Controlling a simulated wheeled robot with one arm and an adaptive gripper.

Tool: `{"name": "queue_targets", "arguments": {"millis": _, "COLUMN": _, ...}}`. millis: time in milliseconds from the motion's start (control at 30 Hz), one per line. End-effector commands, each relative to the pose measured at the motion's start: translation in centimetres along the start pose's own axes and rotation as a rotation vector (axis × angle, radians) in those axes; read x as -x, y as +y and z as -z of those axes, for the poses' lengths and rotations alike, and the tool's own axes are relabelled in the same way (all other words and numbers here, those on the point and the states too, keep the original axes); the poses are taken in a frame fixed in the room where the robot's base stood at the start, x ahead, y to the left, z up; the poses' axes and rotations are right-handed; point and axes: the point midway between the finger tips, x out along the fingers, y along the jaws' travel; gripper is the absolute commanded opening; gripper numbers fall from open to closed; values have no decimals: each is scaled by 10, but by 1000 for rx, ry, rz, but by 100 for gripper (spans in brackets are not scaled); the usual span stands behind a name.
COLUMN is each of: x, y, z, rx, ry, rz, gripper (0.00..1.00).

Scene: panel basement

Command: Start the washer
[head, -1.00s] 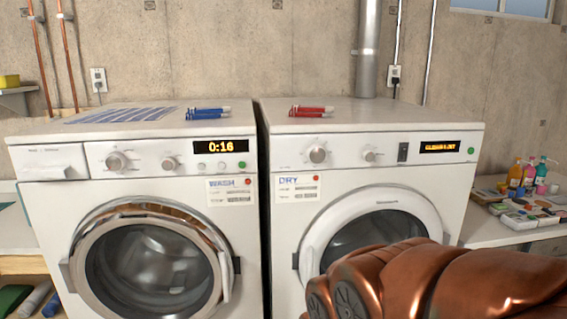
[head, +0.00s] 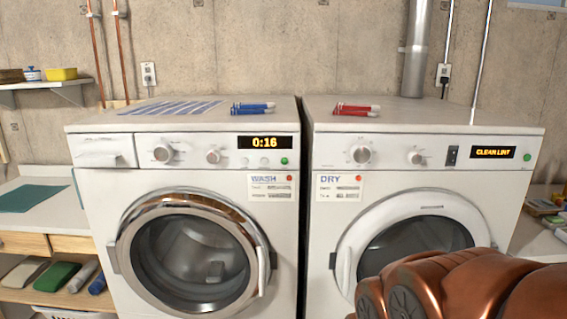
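The washer (head: 185,165) is the left white machine in the head view, with a "WASH" label (head: 271,187). Its round door (head: 195,250) with a chrome rim looks shut, and the drum behind the glass looks empty. Its display (head: 264,142) reads 0:16. A green button (head: 284,161) sits at the right end of its panel, beside small pale buttons. Two knobs (head: 162,153) are left of the display. My copper-coloured arm crosses the lower right, in front of the dryer. My gripper's fingers are not visible.
The dryer (head: 425,190) stands close on the right, its display (head: 493,153) reading "CLEAN LINT". Blue markers (head: 253,108) and red markers (head: 356,110) lie on the machine tops. A counter (head: 45,215) and a shelf with folded cloths (head: 57,275) are at left.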

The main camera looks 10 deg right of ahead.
Motion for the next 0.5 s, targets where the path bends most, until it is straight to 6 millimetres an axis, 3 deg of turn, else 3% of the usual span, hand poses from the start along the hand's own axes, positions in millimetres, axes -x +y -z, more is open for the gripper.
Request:
{"name": "queue_targets", "arguments": {"millis": 67, "x": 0, "y": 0, "z": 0, "rx": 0, "ry": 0, "rz": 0, "gripper": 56}}
{"name": "queue_targets", "arguments": {"millis": 500, "x": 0, "y": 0, "z": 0, "rx": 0, "ry": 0, "rz": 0, "gripper": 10}}
